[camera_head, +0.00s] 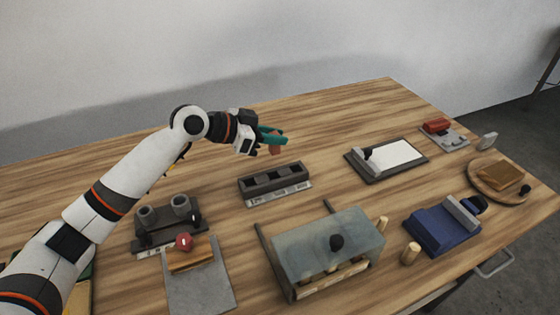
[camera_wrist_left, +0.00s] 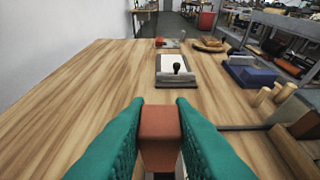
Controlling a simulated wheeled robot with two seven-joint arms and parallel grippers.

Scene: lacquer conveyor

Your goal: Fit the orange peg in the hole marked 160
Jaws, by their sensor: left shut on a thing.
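My left gripper (camera_head: 274,138) has teal fingers and is shut on the orange peg, a squarish red-orange block. In the left wrist view the peg (camera_wrist_left: 160,124) sits between both fingers (camera_wrist_left: 160,140); its lower part is largely hidden. In the head view the gripper is in the air, behind and above a long dark block (camera_head: 274,180) with several square openings. A pale label strip (camera_head: 280,196) runs along the block's front. Its numbers are too small to read, so I cannot tell which hole is marked 160. The peg and the block look apart. My right gripper is not in view.
A dark stand (camera_head: 205,221) with two grey cups is at left, near a grey board (camera_head: 206,290). A grey-topped box (camera_head: 310,246) with wooden pegs stands in front. A framed white panel (camera_head: 403,153) and a blue block (camera_head: 437,231) are at right. The back left table is clear.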

